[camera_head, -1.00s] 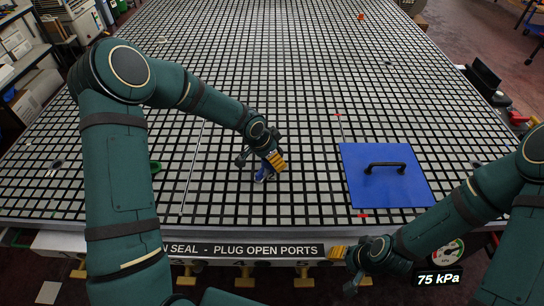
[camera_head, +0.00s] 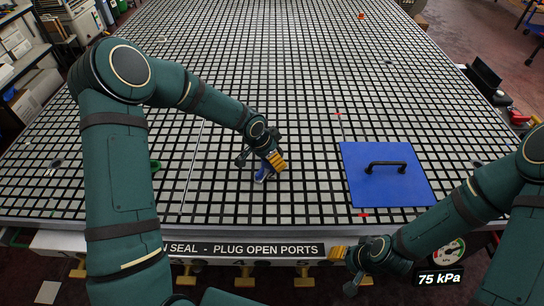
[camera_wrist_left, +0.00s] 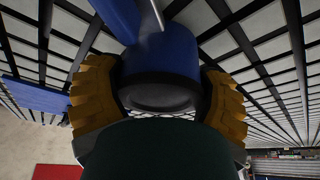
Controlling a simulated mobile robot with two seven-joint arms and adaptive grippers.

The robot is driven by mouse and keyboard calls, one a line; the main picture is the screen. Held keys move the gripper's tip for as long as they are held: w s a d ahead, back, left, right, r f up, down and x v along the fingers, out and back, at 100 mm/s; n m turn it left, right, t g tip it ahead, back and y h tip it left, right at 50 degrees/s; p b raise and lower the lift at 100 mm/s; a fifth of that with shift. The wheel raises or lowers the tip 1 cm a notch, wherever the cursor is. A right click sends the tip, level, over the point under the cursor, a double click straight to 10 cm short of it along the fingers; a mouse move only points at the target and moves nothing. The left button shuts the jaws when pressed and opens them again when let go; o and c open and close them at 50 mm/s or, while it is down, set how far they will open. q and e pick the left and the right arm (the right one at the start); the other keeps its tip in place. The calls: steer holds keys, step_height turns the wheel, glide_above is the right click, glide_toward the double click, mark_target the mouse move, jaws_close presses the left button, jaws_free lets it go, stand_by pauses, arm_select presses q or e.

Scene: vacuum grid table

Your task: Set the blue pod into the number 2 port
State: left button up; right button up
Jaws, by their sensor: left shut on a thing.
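My left gripper (camera_head: 272,164) is over the grid table, left of the blue panel. It is shut on the blue pod (camera_head: 261,175), which shows as a small blue piece below the fingers. In the left wrist view the pod (camera_wrist_left: 165,50) is large, with a dark rounded end, between the two yellow fingers (camera_wrist_left: 160,95). I cannot tell whether the pod touches the table. The number 2 port cannot be made out; my left arm covers part of the front edge. My right gripper (camera_head: 338,253) is at the front edge, apart from the pod; its opening is unclear.
A blue panel (camera_head: 360,188) with a black handle (camera_head: 385,166) lies on the table (camera_head: 300,120) at right. A sign (camera_head: 240,249) runs along the front edge, above yellow fittings. A green piece (camera_head: 155,165) sits beside my left arm. The table's far part is mostly clear.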

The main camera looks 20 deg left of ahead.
arm_select(q)
steer(key=o, duration=1.2)
steer(key=shift+o, duration=0.2)
steer(key=v, duration=1.2)
